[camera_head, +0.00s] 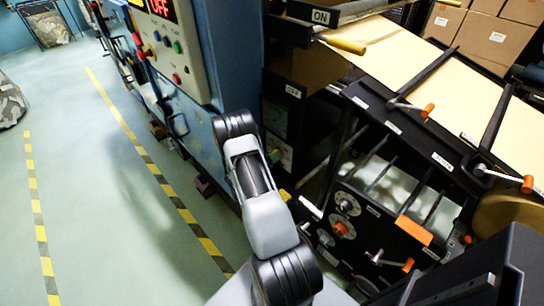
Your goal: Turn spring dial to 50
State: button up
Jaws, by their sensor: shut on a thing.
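A black control panel on the machine at right carries several round dials. One has a pale ring and dark knob (347,204), and another below it has a red-orange knob (342,229). A further small dial (325,238) sits lower left, partly near my arm. The dial scales and labels are too small to read, so I cannot tell which is the spring dial or its setting. My grey and black arm stands in front of the panel's left side. My gripper is not visible, and part of the panel is hidden behind the arm.
Orange-handled levers (427,110) and an orange block (414,230) stick out around the panel. Tan kraft paper (430,80) runs over the frame above. A blue cabinet (205,150) with buttons stands left of the arm. The floor (95,200) farther left is clear, with yellow-black striped lines.

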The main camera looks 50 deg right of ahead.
jog(key=shift+n, duration=0.3)
dwell(0.4)
jog(key=o, duration=0.9)
jog(key=a, duration=0.9)
jog(key=w+a, duration=0.1)
jog(key=a, duration=0.3)
jog(key=shift+a, duration=0.4)
